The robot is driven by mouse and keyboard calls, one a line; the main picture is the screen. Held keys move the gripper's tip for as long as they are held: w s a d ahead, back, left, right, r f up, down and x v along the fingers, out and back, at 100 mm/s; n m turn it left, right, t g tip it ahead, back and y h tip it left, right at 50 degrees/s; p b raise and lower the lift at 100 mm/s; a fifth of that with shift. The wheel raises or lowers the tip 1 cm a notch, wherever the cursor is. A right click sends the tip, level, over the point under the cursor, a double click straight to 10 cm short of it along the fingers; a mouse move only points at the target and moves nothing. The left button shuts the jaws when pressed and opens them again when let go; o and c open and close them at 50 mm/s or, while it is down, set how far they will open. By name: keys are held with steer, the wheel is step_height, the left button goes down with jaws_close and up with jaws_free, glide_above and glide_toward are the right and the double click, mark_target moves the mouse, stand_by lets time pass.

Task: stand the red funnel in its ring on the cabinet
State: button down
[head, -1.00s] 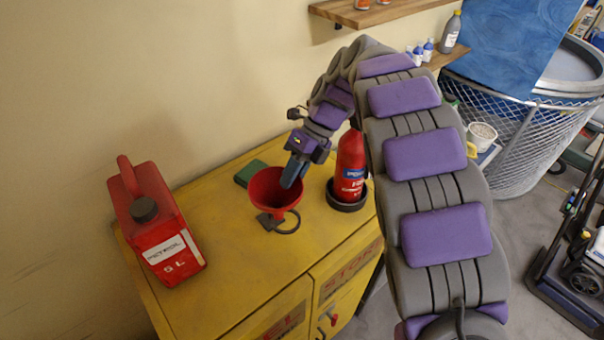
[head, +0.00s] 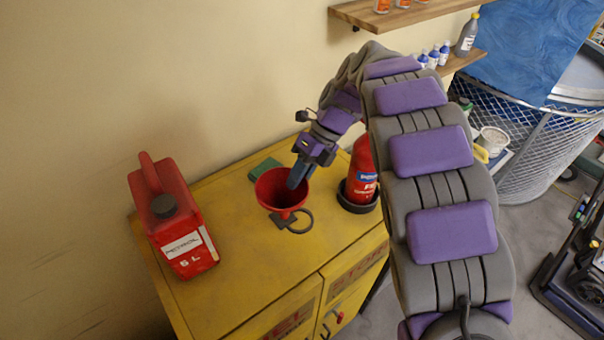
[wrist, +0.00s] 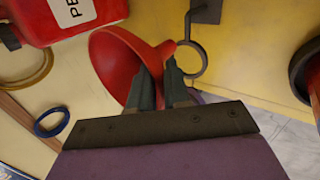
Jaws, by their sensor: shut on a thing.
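My gripper (head: 295,180) reaches down into the mouth and is shut on the funnel wall. In the wrist view the fingers (wrist: 162,85) pinch the red funnel (wrist: 115,60) near its rim. The dark ring (head: 302,222) sticks out from a small plate on the cabinet (head: 235,290). The spout is just left of the ring in the head view. In the wrist view the spout tip is beside or over the ring's edge (wrist: 204,62); I cannot tell its height.
A red petrol can (head: 180,230) stands at the cabinet's left. A red bottle (head: 362,175) stands in a dark round holder (head: 358,205) on the right. A green block (head: 265,168) lies behind the funnel. The cabinet top between can and funnel is clear.

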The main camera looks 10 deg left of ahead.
steer(key=shift+d+p, duration=0.65)
steer(key=shift+d, duration=1.85)
step_height(320, 180, down, 6)
steer(key=a+p, duration=0.1)
steer(key=a, duration=0.1)
steer(key=shift+r, duration=0.15)
steer(key=c, duration=1.4)
jaws_free()
steer(key=shift+w+a, duration=0.1)
steer(key=o, duration=0.4)
steer(key=shift+d, duration=0.55)
steer(key=shift+a, duration=0.2)
